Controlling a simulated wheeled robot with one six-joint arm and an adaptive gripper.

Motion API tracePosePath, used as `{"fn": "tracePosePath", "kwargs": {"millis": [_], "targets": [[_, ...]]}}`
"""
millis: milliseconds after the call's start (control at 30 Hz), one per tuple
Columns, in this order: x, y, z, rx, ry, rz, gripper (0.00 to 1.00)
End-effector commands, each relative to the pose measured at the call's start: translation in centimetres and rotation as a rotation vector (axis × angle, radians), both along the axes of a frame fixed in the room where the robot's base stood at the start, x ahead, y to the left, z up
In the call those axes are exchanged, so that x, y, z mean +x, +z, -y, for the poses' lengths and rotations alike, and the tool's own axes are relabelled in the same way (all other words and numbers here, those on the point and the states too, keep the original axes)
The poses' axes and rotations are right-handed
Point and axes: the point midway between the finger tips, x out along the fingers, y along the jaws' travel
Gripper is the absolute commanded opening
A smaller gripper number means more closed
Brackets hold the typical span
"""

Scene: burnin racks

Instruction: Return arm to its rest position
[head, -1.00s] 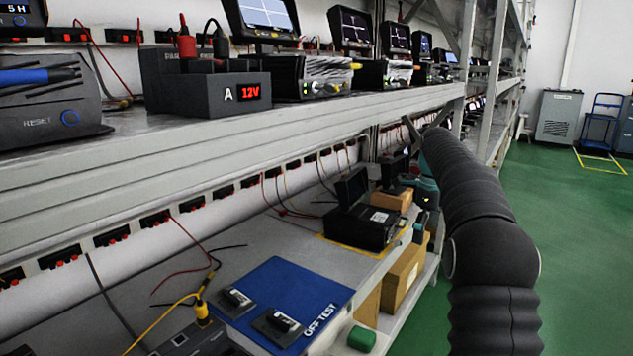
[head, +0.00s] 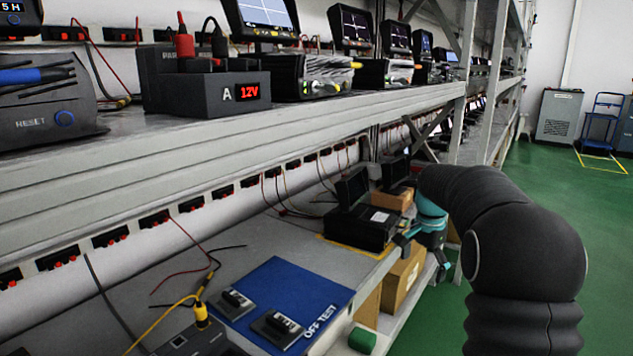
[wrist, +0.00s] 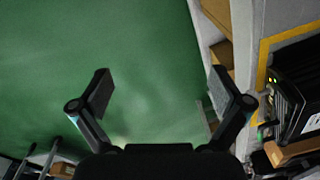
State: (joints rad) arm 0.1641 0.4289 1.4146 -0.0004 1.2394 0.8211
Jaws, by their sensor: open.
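My gripper (wrist: 160,95) is open and empty in the wrist view, its two fingers spread over the green floor. In the head view my gripper (head: 421,250) shows small and partly hidden by my arm, beside the front edge of the lower shelf. My arm is bent, with its elbow at the right of the head view over the aisle.
The upper shelf (head: 250,140) carries instruments. The green floor (head: 590,250) at right is open.

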Motion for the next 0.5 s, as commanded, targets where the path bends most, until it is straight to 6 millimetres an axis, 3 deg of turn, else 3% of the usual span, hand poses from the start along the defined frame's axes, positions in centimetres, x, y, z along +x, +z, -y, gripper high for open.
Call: {"fn": "tracePosePath", "kwargs": {"millis": [33,200,500], "targets": [[-1.9,0.5,-0.7,-0.007,0.091,0.012,1.00],[-7.4,1.3,-2.5,-0.037,0.370,0.050,1.00],[-17.4,1.9,-5.4,-0.101,0.721,0.119,1.00]]}}
